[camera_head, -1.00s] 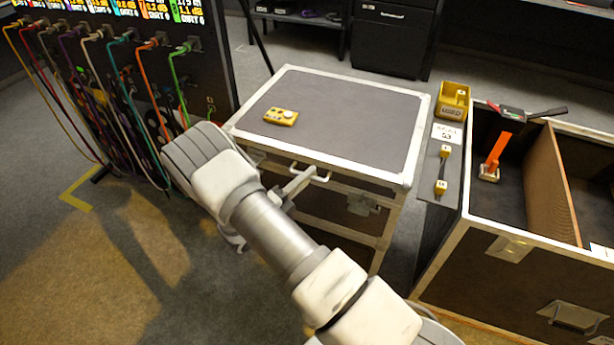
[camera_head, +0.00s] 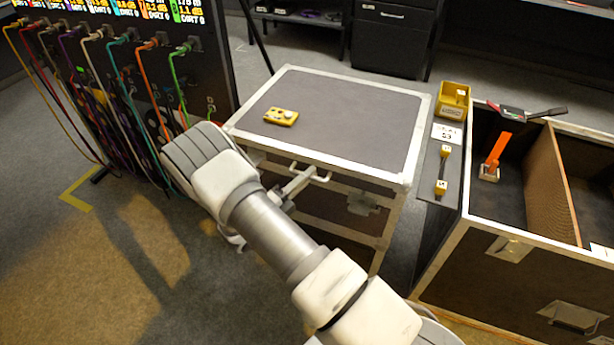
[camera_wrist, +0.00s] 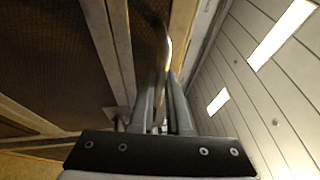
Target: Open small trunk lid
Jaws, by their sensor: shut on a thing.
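The small trunk has a flat grey lid (camera_head: 340,115) with pale metal edges, and the lid lies down on the body in the head view. A pale bar handle (camera_head: 285,164) sticks out from the front, just under the lid edge. My gripper (camera_head: 316,176) is at the right part of this handle, with its fingers shut on it. In the wrist view the two fingers of my gripper (camera_wrist: 166,85) close around the curved pale handle (camera_wrist: 168,50). My arm hides part of the trunk's front and lower left side.
A yellow device (camera_head: 281,116) with a pale knob rests on the lid. A large open case (camera_head: 490,225) with a divider and an orange tool (camera_head: 495,155) stands to the right. A cable rack (camera_head: 130,70) stands at the left. Floor (camera_head: 90,265) is clear at lower left.

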